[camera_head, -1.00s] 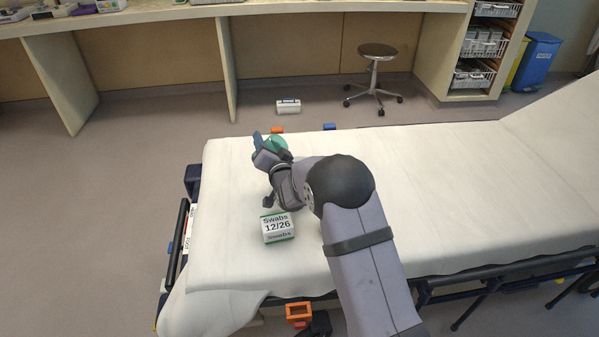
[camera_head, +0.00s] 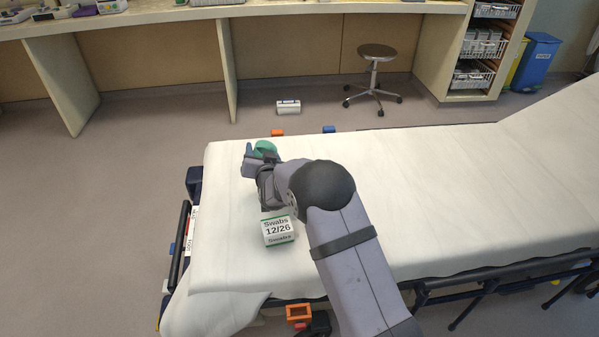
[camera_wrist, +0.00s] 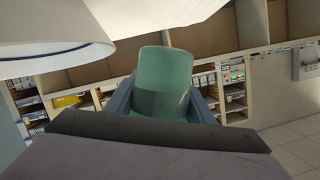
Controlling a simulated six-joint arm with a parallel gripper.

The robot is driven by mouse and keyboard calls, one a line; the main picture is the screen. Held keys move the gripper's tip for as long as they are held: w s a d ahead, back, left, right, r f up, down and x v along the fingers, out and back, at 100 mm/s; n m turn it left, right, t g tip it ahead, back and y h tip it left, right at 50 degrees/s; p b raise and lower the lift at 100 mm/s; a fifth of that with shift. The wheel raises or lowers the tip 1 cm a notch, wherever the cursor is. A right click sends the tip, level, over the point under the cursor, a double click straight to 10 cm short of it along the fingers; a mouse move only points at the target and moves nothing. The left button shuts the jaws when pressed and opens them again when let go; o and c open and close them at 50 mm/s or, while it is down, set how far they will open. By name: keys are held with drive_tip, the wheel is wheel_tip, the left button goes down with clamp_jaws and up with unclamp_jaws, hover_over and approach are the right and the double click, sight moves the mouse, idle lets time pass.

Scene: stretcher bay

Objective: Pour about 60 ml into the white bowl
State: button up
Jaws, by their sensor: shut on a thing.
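My gripper (camera_head: 256,160) is shut on a translucent green cup (camera_head: 265,146) over the left end of the stretcher bed. In the wrist view the cup (camera_wrist: 163,75) sits between the two blue-grey fingers (camera_wrist: 162,108), and it looks tilted in the head view. I cannot make out its contents or any stream. A white, round-sided thing with a thin blue line near its rim, which looks like the white bowl (camera_wrist: 48,28), fills the upper left of the wrist view, close to the cup. In the head view the bowl is not visible, perhaps hidden behind my arm.
A swabs box (camera_head: 278,230) stands on the white sheet (camera_head: 430,190) just in front of my wrist. The sheet to the right is clear. Orange and blue clips (camera_head: 329,129) sit at the bed's far edge. A stool (camera_head: 376,75) stands beyond on the floor.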

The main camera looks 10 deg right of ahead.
drive_tip(key=shift+w+a+f+n+g+h+p, duration=0.15)
drive_tip(key=shift+a+f+n+g+h+p, duration=0.2)
drive_tip(key=shift+a+f+n+p, duration=0.6)
drive_tip(key=shift+w+a+f+n+g+h+p, duration=0.2)
drive_tip(key=shift+n+h+p, duration=0.3)
drive_tip(key=shift+p, duration=0.95)
drive_tip(key=shift+s+f, duration=0.1)
